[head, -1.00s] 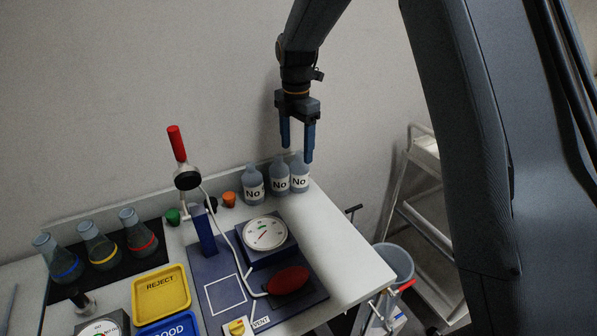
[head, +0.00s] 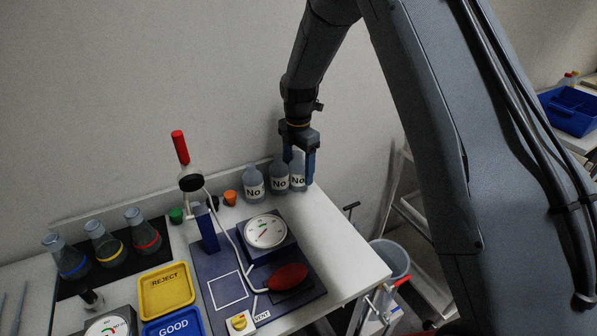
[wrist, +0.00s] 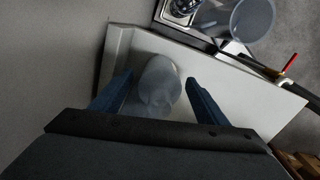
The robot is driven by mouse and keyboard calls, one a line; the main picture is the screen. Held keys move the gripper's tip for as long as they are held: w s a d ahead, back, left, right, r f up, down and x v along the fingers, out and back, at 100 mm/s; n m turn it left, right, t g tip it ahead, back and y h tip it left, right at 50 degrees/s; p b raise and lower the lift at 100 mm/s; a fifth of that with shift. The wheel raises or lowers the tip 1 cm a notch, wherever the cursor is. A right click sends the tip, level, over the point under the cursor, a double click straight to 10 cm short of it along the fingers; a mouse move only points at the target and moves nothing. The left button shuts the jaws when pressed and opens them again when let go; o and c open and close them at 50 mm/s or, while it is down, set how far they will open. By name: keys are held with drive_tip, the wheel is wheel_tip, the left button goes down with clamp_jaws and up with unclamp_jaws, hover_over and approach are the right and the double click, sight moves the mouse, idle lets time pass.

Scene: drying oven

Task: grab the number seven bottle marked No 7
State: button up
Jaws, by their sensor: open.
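Three grey bottles with white "No" labels stand in a row at the back right of the bench: a left one (head: 253,183), a middle one (head: 279,178) and a right one (head: 298,181). The digits after "No" are not readable, so I cannot tell which is No 7. My gripper (head: 299,180) is open and pointing down at the right bottle, partly covering it. In the wrist view one bottle (wrist: 160,82) sits between the two spread fingers of my gripper (wrist: 160,92), seen from above; its label is hidden there.
A bin (head: 388,262) stands beyond the bench's right edge.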

drive_tip(key=c, duration=1.1)
